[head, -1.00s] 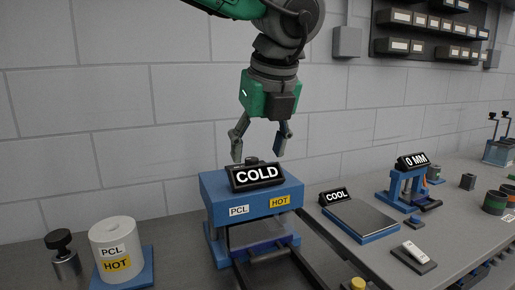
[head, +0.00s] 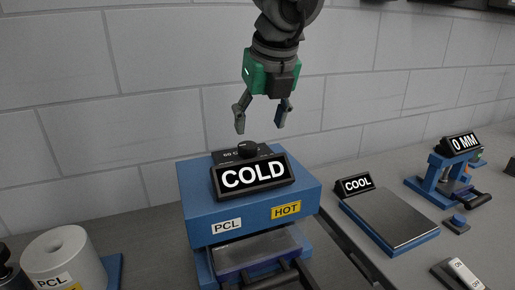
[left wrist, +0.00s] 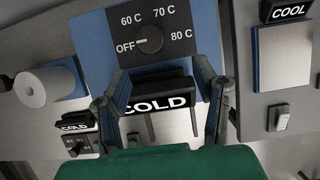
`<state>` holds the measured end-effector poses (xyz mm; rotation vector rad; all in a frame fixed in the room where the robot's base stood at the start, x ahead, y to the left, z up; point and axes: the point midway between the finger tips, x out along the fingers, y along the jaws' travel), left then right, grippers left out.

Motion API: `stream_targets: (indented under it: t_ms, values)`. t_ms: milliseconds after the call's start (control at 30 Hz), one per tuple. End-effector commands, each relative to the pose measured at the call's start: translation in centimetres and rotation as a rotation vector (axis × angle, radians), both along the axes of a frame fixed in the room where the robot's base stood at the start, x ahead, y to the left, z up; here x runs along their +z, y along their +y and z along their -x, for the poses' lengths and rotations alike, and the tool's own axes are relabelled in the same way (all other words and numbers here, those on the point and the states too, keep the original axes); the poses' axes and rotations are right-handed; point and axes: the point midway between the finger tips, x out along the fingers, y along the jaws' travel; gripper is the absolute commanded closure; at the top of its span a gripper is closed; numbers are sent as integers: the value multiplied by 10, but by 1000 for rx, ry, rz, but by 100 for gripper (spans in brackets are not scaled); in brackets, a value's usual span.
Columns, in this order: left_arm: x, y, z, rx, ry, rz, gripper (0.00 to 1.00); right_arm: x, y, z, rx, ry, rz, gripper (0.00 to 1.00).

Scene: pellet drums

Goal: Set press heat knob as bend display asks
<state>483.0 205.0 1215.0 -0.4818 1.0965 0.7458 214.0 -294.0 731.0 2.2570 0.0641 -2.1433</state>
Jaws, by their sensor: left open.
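The blue press (head: 205,200) bears PCL and HOT labels and a display (head: 253,177) reading COLD. Its dark round heat knob (head: 247,149) sits on top behind the display. In the left wrist view the knob (left wrist: 150,40) has its white mark toward OFF, with 60 C, 70 C and 80 C around it. My left gripper (head: 261,122) is open and empty, pointing down above the knob, apart from it. In the left wrist view its fingers (left wrist: 163,85) flank the COLD display. A display (head: 464,144) on a small blue frame at right reads 0 MM. My right gripper is not in view.
A metal plate (head: 392,218) on a blue base with a COOL display (head: 355,184) stands right of the press. A white roll (head: 62,255) stands at lower left. A switch (head: 459,272) marked ON lies at lower right. The wall is close behind the press.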

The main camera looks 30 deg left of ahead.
Motion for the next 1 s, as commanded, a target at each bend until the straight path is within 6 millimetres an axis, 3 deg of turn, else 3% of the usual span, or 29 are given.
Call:
stream_targets:
  t_ms: [100, 300, 567, 800, 833, 933, 967, 1000]
  values:
    - [-27, 14, -6, 4, 6, 5, 46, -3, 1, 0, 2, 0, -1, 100]
    - [-56, 16, -15, 3, 2, -2, 46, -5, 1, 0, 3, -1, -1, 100]
    - [-70, 12, -20, 1, 1, -10, 46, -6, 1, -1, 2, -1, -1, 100]
    - [-72, 22, -20, 2, 0, 0, 46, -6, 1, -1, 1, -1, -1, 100]
    - [-72, 23, -20, 3, 0, 2, 52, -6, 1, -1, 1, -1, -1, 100]
    - [-73, 27, -20, 3, -1, 6, 87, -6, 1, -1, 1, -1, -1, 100]
    - [-73, 27, -21, 2, -1, 6, 94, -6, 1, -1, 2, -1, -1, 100]
    - [-73, 27, -21, 1, -1, 6, 94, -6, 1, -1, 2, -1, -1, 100]
